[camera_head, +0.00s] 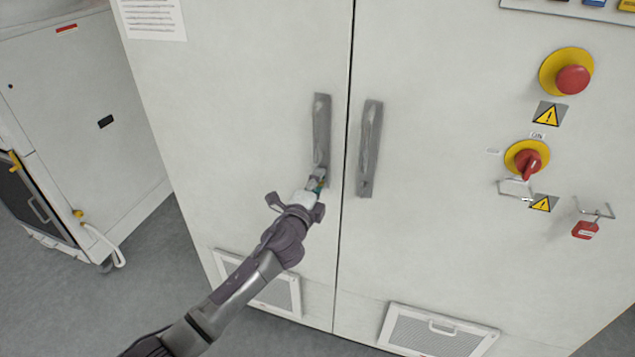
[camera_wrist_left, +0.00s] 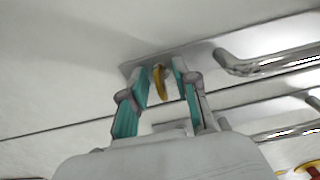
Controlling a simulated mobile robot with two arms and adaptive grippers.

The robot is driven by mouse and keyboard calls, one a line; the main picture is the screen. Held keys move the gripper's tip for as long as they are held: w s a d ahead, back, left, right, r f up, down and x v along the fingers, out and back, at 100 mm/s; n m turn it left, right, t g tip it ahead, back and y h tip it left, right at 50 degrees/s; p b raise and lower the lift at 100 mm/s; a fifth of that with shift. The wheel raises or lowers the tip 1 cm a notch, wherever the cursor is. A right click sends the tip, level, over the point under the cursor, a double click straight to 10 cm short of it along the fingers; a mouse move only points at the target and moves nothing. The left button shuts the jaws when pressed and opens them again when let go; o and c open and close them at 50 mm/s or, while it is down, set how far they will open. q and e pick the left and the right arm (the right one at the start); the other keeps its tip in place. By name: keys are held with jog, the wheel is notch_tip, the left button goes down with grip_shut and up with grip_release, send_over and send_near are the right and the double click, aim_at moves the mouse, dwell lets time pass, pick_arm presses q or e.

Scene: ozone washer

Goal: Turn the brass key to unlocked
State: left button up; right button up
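The brass key (camera_wrist_left: 160,84) shows in the left wrist view, standing out from a metal plate (camera_wrist_left: 132,66) at the end of a door handle. My left gripper (camera_wrist_left: 162,92) has its two teal-padded fingers on either side of the key, with a gap visible on both sides. In the head view my left gripper (camera_head: 316,185) is at the lower end of the left door handle (camera_head: 322,125) and hides the key there. I cannot read the lock's position. My right gripper is not in view.
A second handle (camera_head: 370,145) is close by on the right door. A red rotary switch (camera_head: 529,162), an emergency button (camera_head: 572,79) and a red padlock (camera_head: 585,229) are on the right. Vent grilles (camera_head: 435,333) sit low. Another cabinet (camera_head: 85,110) stands at left.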

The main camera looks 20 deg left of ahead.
pick_arm(q)
jog(key=s, duration=1.2)
jog(key=shift+a, duration=0.2)
jog(key=s+a+f+n+g, duration=0.2)
jog(key=s+f+g, duration=0.15)
jog(key=f, duration=0.85)
jog(key=s+a+f+n+g+y, duration=0.1)
jog(key=s+f+n+g, duration=0.2)
jog(key=f, duration=0.8)
jog(key=s+a+f+n+g, duration=0.2)
jog(key=s+f, duration=0.3)
jog(key=f, duration=0.7)
jog(key=s+f+n+g, duration=0.4)
jog(key=s+f, duration=0.9)
jog(key=s, duration=0.1)
jog(key=s+d+f+n+g, duration=0.1)
jog(key=s+f, duration=0.3)
jog(key=s, duration=0.7)
jog(key=s+d+f+n+g, duration=0.1)
jog(key=s+f+n+g, duration=0.2)
jog(key=s, duration=0.9)
jog(key=shift+s+f+n, duration=0.3)
jog(key=shift+f+n, duration=0.3)
jog(key=shift+f, duration=0.15)
jog(key=shift+g, duration=0.25)
